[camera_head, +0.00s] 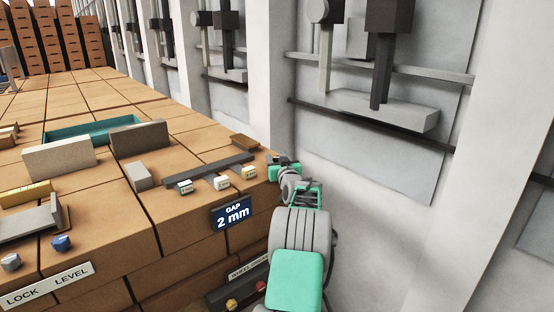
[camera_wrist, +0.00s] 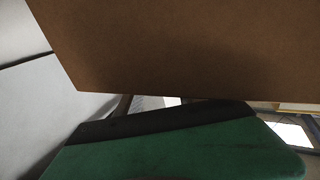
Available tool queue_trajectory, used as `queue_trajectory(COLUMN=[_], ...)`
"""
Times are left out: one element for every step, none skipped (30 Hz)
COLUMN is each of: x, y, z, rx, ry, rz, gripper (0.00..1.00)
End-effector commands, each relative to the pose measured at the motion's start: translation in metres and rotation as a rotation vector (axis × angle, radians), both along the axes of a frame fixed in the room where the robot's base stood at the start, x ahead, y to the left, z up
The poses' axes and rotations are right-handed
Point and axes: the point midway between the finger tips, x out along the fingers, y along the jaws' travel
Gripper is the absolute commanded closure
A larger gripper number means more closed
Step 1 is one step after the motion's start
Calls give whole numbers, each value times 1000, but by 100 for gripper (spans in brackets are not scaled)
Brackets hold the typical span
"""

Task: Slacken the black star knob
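I cannot make out a black star knob in either view; it may be hidden or too small to tell. My gripper (camera_head: 284,168), green and grey with dark parts, is at the right end of the brown block-built bench (camera_head: 190,225), close to its edge. From the head camera its fingers are too small and partly covered to read. In the wrist view a wide brown face (camera_wrist: 190,45) fills the top, very near the camera. A green part of my gripper with a dark strip fills the bottom. Nothing is clearly held.
Small labelled blocks (camera_head: 221,183) and a dark bar (camera_head: 210,170) lie on top. A blue knob (camera_head: 62,243) sits by the "LOCK LEVEL" label (camera_head: 48,284). A pale wall (camera_head: 350,180) stands close on the right.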

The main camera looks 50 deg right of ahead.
Motion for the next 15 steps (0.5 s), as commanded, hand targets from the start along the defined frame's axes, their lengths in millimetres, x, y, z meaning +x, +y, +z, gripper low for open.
queue_trajectory(x=[0, 0, 0, 0, 0, 0, 0, 0, 0, 0, 0, 0, 0, 0, 0], y=[0, 0, 0, 0, 0, 0, 0, 0, 0, 0, 0, 0, 0, 0, 0], z=[0, 0, 0, 0, 0, 0, 0, 0, 0, 0, 0, 0, 0, 0, 0], rx=[0, 0, 0, 0, 0, 0, 0, 0, 0, 0, 0, 0, 0, 0, 0], ry=[0, 0, 0, 0, 0, 0, 0, 0, 0, 0, 0, 0, 0, 0, 0], rz=[0, 0, 0, 0, 0, 0, 0, 0, 0, 0, 0, 0, 0, 0, 0], gripper=[59, 62, 65, 68, 70, 73, 76, 78, 82, 84, 86, 90, 92, 95, 98])
